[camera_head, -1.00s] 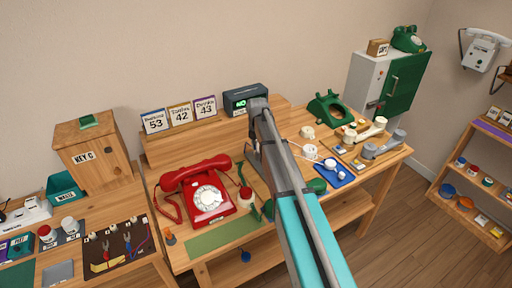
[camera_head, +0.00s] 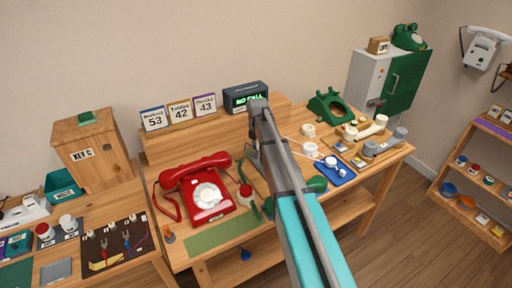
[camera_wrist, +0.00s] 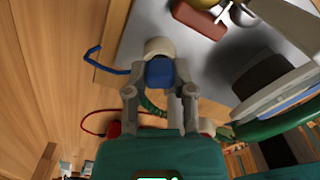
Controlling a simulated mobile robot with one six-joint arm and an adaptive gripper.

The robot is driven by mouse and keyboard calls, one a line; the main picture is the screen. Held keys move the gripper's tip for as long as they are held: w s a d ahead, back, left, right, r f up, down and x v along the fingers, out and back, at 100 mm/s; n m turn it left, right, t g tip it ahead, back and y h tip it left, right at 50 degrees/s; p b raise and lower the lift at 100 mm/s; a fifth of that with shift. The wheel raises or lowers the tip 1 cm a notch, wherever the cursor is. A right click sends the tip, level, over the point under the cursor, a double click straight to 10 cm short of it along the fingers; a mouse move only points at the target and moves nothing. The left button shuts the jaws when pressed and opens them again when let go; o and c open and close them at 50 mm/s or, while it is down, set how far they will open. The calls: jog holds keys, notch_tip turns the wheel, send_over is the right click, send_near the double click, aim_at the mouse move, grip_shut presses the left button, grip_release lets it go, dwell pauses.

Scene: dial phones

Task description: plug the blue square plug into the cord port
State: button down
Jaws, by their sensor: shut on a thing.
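In the wrist view my gripper (camera_wrist: 160,88) is shut on a blue block-shaped piece, the blue plug (camera_wrist: 160,73), with one finger on each side of it. A cream round piece (camera_wrist: 158,47) shows just beyond the plug; I cannot tell whether they touch. A bent blue cord (camera_wrist: 104,68) lies to the left. I cannot make out the cord port for certain.
A red dial phone (camera_head: 207,194) stands left of my arm. A green phone (camera_head: 329,106) and a blue tray (camera_head: 336,173) are to the right. A dark display box (camera_head: 246,97) stands behind. A blue piece (camera_head: 245,256) hangs at the desk's front edge.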

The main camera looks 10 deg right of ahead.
jog(key=shift+c, duration=1.9)
grip_release()
